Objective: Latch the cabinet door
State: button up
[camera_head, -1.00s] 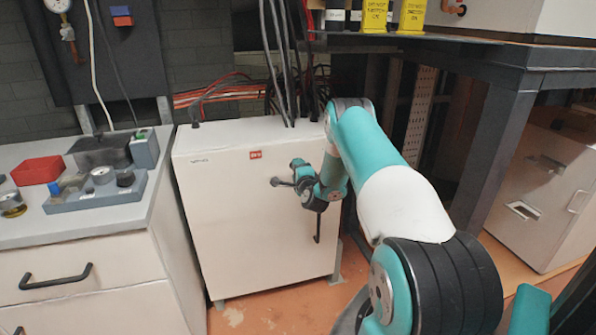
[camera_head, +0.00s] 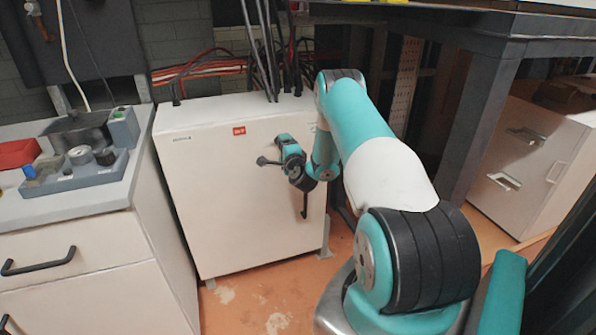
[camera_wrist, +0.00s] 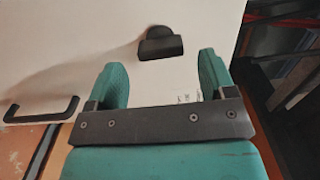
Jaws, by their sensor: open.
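The white cabinet (camera_head: 225,210) stands on the floor with a small red label near its top edge. Its front door looks flush with the body. A small black latch (camera_head: 267,161) projects from the door just left of my gripper (camera_head: 283,155). In the wrist view, the latch (camera_wrist: 160,44) has a round base and a blocky lever, and lies just beyond the fingertips, roughly centred between them. My gripper (camera_wrist: 162,70) is open and empty, with both teal fingers apart and facing the door. A black bar handle (camera_head: 305,205) is below; it also shows in the wrist view (camera_wrist: 42,108).
A counter (camera_head: 70,215) with drawers and a grey tool tray (camera_head: 75,180) stands close at the left. A dark metal table frame (camera_head: 485,130) rises at the right. Orange floor is open in front.

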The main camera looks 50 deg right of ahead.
jog(key=b+v, duration=1.5)
jog(key=b, duration=0.7)
jog(key=shift+s+b, duration=0.15)
jog(key=shift+b, duration=0.2)
jog(key=shift+a, duration=0.1)
